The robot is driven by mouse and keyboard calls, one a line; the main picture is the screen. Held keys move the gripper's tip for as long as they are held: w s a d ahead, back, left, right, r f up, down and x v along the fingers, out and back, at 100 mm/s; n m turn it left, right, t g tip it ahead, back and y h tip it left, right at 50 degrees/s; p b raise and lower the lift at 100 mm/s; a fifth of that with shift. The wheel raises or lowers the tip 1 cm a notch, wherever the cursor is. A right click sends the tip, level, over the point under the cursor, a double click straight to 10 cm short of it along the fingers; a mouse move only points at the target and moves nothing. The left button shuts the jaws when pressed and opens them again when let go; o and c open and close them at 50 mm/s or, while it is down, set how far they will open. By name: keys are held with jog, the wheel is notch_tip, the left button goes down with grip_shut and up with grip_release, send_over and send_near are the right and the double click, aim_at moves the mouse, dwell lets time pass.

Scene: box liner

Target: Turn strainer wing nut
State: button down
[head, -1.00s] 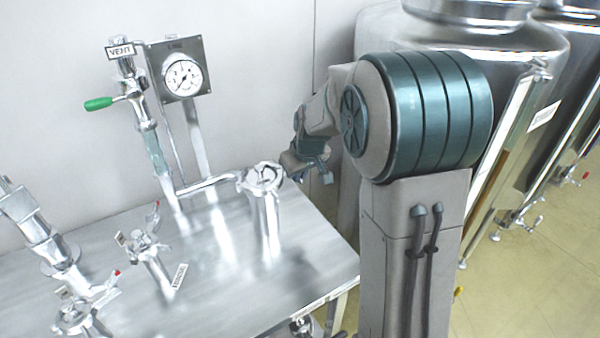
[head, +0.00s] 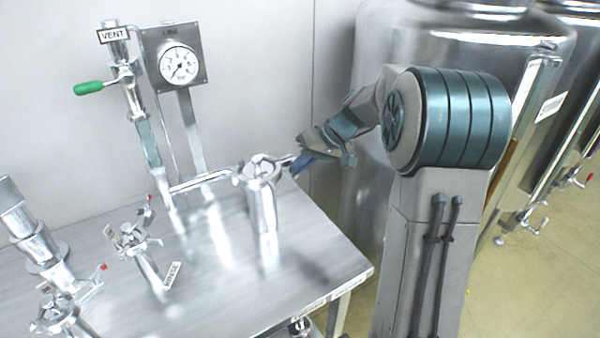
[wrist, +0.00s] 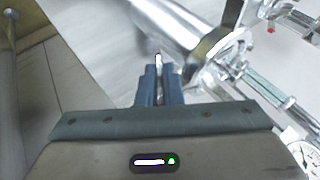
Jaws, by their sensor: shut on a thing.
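The strainer (head: 263,205) is a shiny upright metal cylinder near the back right of the steel table, with a clamped top. Its wing nut (head: 286,160) sticks out on the right side of the top; it is small and blurred here. My gripper (head: 299,164) reaches it from the right, tilted down to the left. In the wrist view my blue fingers (wrist: 158,80) are closed together around a thin metal piece, the wing nut (wrist: 159,60). The strainer body (wrist: 178,22) and its clamp ring lie just beyond. The wing nut is mostly hidden between the fingers.
A pressure gauge (head: 179,64) and a green-handled vent valve (head: 88,88) stand behind on the left. Valves with red-tipped handles, one at the rinse tag (head: 171,276), stand at the front left. Large steel tanks (head: 450,40) are behind my arm. The table (head: 310,240) is clear right of the strainer.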

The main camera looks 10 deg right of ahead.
jog(key=y+b, duration=0.1)
jog(key=y, duration=0.2)
jog(key=m+g+y+b, duration=0.1)
jog(key=y, duration=0.2)
jog(key=shift+w+d+f+m+b, duration=0.15)
jog(key=shift+d+m+b, duration=0.05)
jog(key=shift+m+b, duration=0.1)
jog(key=shift+m+y+b, duration=0.55)
jog(key=shift+m+y, duration=0.15)
jog(key=shift+y, duration=1.4)
jog(key=c, duration=1.6)
grip_release()
jog(key=shift+a, duration=0.1)
